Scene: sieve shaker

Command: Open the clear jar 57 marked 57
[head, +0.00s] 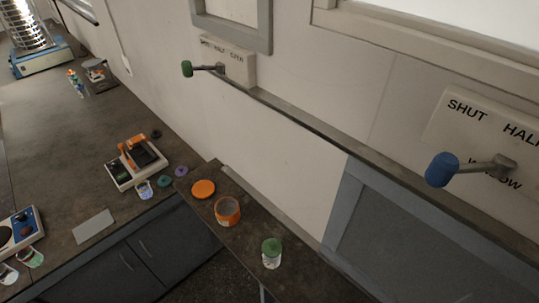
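A clear jar with a green lid (271,253) stands upright on the narrow dark side counter at the lower middle. Its lid looks seated on top. Any number on it is too small to read, so I cannot tell whether it is jar 57. An orange jar (227,212) stands behind it with its top open, and an orange lid (203,189) lies flat further back. Small clear jars (144,190) stand on the long bench to the left. Neither of my grippers is in view.
A sieve shaker (40,50) stands at the far left of the long dark bench. A balance-like device (137,162) sits mid-bench, with a grey plate (93,227) in front. Window levers with green (187,69) and blue (442,170) knobs stick out from the wall.

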